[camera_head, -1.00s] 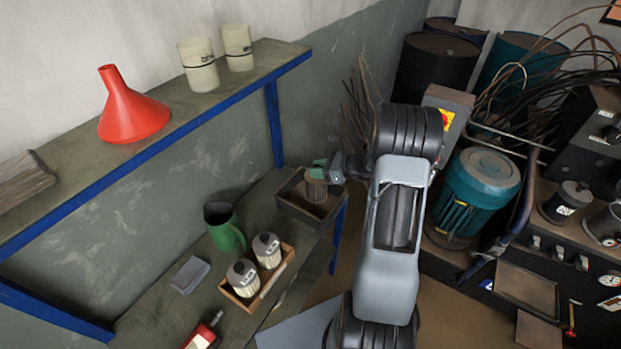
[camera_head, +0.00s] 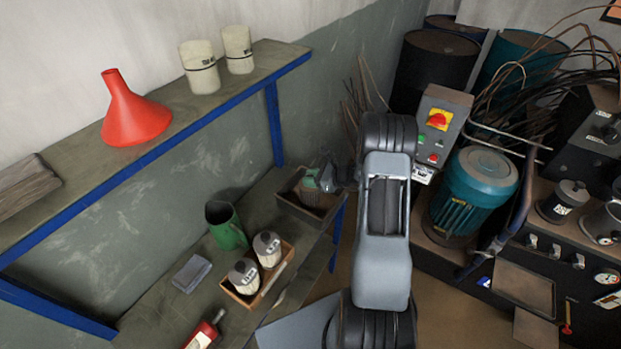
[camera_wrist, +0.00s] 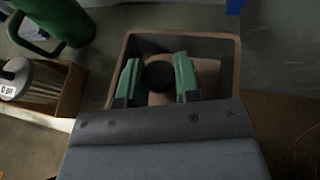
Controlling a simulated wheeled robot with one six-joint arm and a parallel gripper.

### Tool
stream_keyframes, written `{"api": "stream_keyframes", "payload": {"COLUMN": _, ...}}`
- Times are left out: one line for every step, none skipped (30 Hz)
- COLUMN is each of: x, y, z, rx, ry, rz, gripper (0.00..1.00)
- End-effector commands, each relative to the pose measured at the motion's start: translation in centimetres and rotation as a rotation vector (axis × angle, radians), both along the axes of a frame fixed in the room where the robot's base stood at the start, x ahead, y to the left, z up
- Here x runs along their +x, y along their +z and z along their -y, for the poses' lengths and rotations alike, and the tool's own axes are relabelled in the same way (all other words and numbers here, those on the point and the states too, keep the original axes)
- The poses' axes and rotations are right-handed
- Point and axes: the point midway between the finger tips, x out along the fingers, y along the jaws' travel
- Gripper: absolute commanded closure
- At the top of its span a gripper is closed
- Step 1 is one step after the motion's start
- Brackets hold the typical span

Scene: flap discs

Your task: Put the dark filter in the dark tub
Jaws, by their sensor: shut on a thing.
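My gripper (camera_head: 312,178), with green finger pads, is shut on the dark filter (camera_head: 307,195) over the dark tub (camera_head: 290,207) on the bench. In the wrist view the filter's round black top (camera_wrist: 159,77) sits between the two green pads, inside the outline of the tub's rim (camera_wrist: 231,70). The filter is upright and its lower part is down within the tub's opening. I cannot tell whether it touches the tub's floor. The far side of the tub is partly hidden by my gripper.
A small wooden tray (camera_head: 279,276) with two pale, grey-capped filters stands nearby, beside a green jug (camera_head: 226,228). A grey cloth (camera_head: 191,273) and a red bottle (camera_head: 203,335) lie on the bench. A shelf (camera_head: 150,80) with a red funnel (camera_head: 134,110) is above.

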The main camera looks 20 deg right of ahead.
Motion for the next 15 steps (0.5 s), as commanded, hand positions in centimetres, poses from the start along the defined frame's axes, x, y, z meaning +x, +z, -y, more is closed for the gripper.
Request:
{"api": "stream_keyframes", "payload": {"x": 0.02, "y": 0.01, "z": 0.02, "rx": 0.000, "ry": 0.000, "rz": 0.001, "gripper": 1.00}}
{"api": "stream_keyframes", "payload": {"x": 0.02, "y": -0.07, "z": 0.01, "rx": 0.000, "ry": 0.000, "rz": 0.001, "gripper": 1.00}}
{"api": "stream_keyframes", "payload": {"x": 0.02, "y": -0.20, "z": 0.01, "rx": 0.000, "ry": 0.000, "rz": 0.001, "gripper": 1.00}}
{"api": "stream_keyframes", "payload": {"x": 0.02, "y": -0.32, "z": 0.01, "rx": 0.000, "ry": 0.000, "rz": 0.001, "gripper": 1.00}}
{"api": "stream_keyframes", "payload": {"x": -0.01, "y": -0.36, "z": 0.00, "rx": 0.000, "ry": 0.000, "rz": 0.000, "gripper": 0.69}}
{"api": "stream_keyframes", "payload": {"x": -0.01, "y": -0.26, "z": 0.00, "rx": 0.000, "ry": 0.000, "rz": 0.000, "gripper": 0.65}}
{"api": "stream_keyframes", "payload": {"x": -0.01, "y": -0.25, "z": 0.00, "rx": 0.000, "ry": 0.000, "rz": 0.000, "gripper": 0.62}}
{"api": "stream_keyframes", "payload": {"x": -0.01, "y": -0.25, "z": 0.00, "rx": 0.000, "ry": 0.000, "rz": 0.000, "gripper": 0.59}}
{"api": "stream_keyframes", "payload": {"x": -0.01, "y": -0.25, "z": 0.00, "rx": 0.000, "ry": 0.000, "rz": 0.000, "gripper": 0.55}}
{"api": "stream_keyframes", "payload": {"x": -0.01, "y": -0.25, "z": 0.00, "rx": 0.000, "ry": 0.000, "rz": 0.000, "gripper": 0.52}}
{"api": "stream_keyframes", "payload": {"x": -0.02, "y": -0.24, "z": 0.00, "rx": 0.000, "ry": 0.000, "rz": 0.000, "gripper": 0.49}}
{"api": "stream_keyframes", "payload": {"x": -0.02, "y": -0.24, "z": 0.00, "rx": 0.000, "ry": 0.000, "rz": 0.000, "gripper": 0.46}}
{"api": "stream_keyframes", "payload": {"x": -0.01, "y": -0.23, "z": 0.00, "rx": 0.000, "ry": 0.000, "rz": 0.000, "gripper": 0.44}}
{"api": "stream_keyframes", "payload": {"x": -0.01, "y": -0.23, "z": 0.00, "rx": 0.000, "ry": 0.000, "rz": 0.000, "gripper": 0.44}}
{"api": "stream_keyframes", "payload": {"x": -0.01, "y": -0.23, "z": 0.00, "rx": 0.000, "ry": 0.000, "rz": 0.000, "gripper": 0.44}}
